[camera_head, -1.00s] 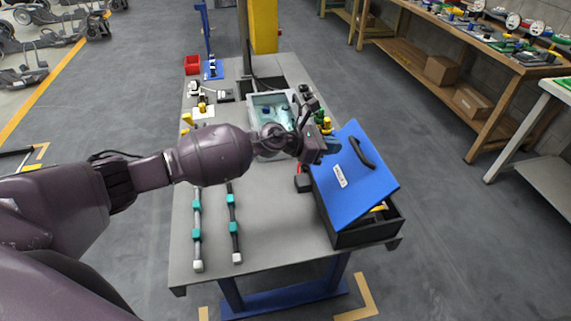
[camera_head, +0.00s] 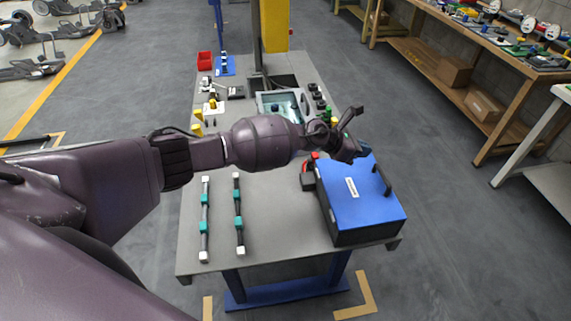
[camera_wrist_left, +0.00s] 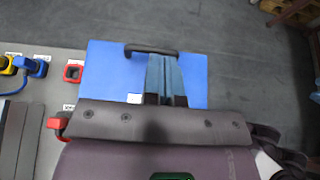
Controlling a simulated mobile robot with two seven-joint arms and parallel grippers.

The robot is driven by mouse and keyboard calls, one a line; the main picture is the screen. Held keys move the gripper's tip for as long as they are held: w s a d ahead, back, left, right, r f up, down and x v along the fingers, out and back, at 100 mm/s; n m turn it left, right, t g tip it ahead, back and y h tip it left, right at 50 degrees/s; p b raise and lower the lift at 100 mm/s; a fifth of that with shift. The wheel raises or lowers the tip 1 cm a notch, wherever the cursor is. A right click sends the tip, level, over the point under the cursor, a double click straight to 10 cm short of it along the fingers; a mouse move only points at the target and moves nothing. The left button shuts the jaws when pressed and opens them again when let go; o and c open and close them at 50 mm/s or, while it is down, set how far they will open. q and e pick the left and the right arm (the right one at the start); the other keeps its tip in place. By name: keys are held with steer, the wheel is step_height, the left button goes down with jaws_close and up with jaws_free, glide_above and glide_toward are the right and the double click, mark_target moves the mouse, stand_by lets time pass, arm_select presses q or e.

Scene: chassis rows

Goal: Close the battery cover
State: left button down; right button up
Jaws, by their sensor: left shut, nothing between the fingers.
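The blue battery cover (camera_head: 355,212) lies level on the black battery box (camera_head: 370,237) at the table's right front corner. No gap shows along the near edge; the far edge is partly hidden by my arm. The cover has a black handle (camera_head: 382,181) and a white label. My left gripper (camera_head: 364,151) is shut and empty at the cover's far end. In the left wrist view the blue-grey fingers (camera_wrist_left: 165,78) lie together over the cover (camera_wrist_left: 108,75), beside the handle (camera_wrist_left: 150,48). Whether they touch the cover I cannot tell. My right gripper is not in view.
A red connector (camera_head: 312,157) and black block sit left of the box. Two rods with teal clamps (camera_head: 238,222) lie on the table's left front. A grey tray (camera_head: 262,98) and small parts stand farther back. The table between rods and box is clear.

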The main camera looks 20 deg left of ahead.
arm_select(q)
steer(key=d+y, duration=0.1)
steer(key=g+y+b, duration=0.2)
steer(key=g+y, duration=0.2)
steer(key=y, duration=0.2)
glide_above(384, 174)
steer(key=s+a, duration=0.1)
steer(key=a, duration=0.1)
step_height(384, 174, down, 6)
steer(key=f+b, duration=0.1)
steer(key=f+g+y+b, duration=0.1)
steer(key=shift+w+d+b, duration=0.15)
steer(key=shift+d+b, duration=0.2)
steer(key=shift+w+d+f+b, duration=0.15)
steer(key=shift+f+b, duration=0.2)
steer(key=shift+b, duration=0.15)
steer(key=shift+w+d+f+b, duration=0.1)
steer(key=shift+f+b, duration=0.25)
steer(key=shift+b, duration=0.05)
steer(key=shift+d+f+b, duration=0.15)
steer(key=shift+b, duration=0.2)
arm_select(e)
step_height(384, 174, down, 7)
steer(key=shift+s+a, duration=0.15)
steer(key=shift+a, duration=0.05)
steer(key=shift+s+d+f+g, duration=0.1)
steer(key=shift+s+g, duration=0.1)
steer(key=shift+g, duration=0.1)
